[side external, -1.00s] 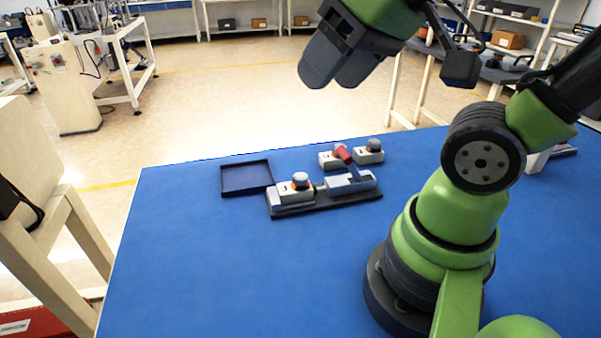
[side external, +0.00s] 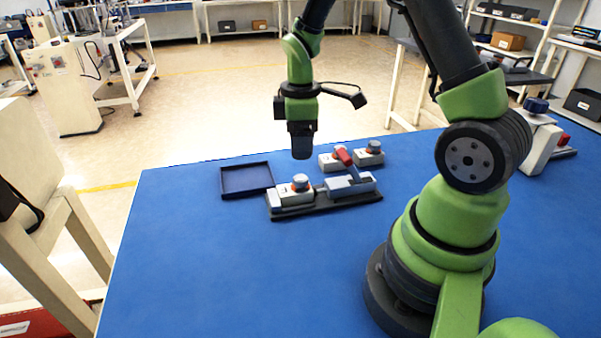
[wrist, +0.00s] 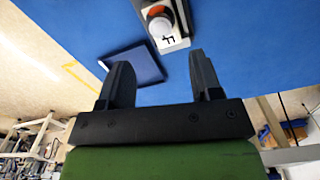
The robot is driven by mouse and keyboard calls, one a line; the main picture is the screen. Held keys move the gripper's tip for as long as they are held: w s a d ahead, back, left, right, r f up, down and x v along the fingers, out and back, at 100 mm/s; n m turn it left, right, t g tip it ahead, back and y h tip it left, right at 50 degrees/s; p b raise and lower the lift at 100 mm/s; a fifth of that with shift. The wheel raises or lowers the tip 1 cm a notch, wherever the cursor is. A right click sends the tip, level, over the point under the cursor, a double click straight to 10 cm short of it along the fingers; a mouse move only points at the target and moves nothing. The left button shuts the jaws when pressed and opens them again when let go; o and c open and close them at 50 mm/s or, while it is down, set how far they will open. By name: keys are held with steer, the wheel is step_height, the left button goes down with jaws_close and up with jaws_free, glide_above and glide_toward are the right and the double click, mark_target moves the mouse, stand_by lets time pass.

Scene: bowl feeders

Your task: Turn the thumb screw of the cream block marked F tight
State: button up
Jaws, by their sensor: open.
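The cream block marked F (side external: 291,197) sits at the left end of a dark base plate (side external: 330,204). Its thumb screw (side external: 300,181) is a grey knob with an orange-red ring under it. In the wrist view the block's F face (wrist: 172,41) and its pale screw (wrist: 160,27) show at the top edge, partly cut off. My gripper (side external: 301,155) points down in the air above the block's area, apart from it. In the wrist view its two fingers (wrist: 161,78) are spread with nothing between them, and the block lies beyond the tips.
A grey clamp-like part (side external: 350,185) takes the right end of the base plate. An empty dark blue tray (side external: 246,192) lies to the left. The front of the blue table is clear.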

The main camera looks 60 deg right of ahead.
mark_target(300, 178)
step_height(300, 178, down, 8)
steer(key=shift+c, duration=0.4)
steer(key=c, duration=0.9)
steer(key=shift+o, duration=0.2)
